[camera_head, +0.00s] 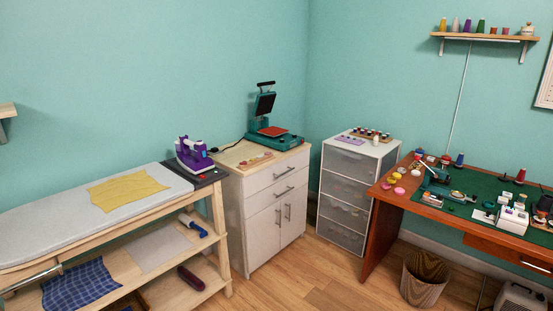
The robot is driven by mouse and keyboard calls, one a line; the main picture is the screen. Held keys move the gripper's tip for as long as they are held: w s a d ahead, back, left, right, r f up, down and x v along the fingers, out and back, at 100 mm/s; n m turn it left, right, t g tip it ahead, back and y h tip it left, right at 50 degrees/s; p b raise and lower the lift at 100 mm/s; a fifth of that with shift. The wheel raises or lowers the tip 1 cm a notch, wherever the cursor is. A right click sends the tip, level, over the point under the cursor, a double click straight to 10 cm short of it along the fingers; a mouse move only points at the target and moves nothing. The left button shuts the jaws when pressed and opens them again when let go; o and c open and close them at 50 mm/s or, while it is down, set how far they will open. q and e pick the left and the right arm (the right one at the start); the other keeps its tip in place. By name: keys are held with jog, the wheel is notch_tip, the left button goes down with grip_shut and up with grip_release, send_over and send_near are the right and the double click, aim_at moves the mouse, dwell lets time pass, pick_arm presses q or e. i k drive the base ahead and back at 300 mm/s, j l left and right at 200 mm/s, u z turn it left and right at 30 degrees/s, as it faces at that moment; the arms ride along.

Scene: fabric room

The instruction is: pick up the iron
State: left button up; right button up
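A purple and white iron (194,155) stands on a dark rest (206,178) at the right end of the ironing board (40,212). Its cord runs to the right toward the white cabinet. Neither of my grippers shows in the head view, so nothing is seen touching the iron.
Shelves below hold a blue checked cloth (80,283). A white cabinet (258,212) bearing a heat press (268,133) stands right of the board. A drawer unit (343,213) and wooden desk (375,235) are farther right.

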aim_at(192, 161)
jog(key=i+l, duration=0.15)
jog(key=i, duration=0.8)
jog(key=i+l, duration=0.1)
jog(key=i, duration=0.85)
jog(key=l+z, duration=0.05)
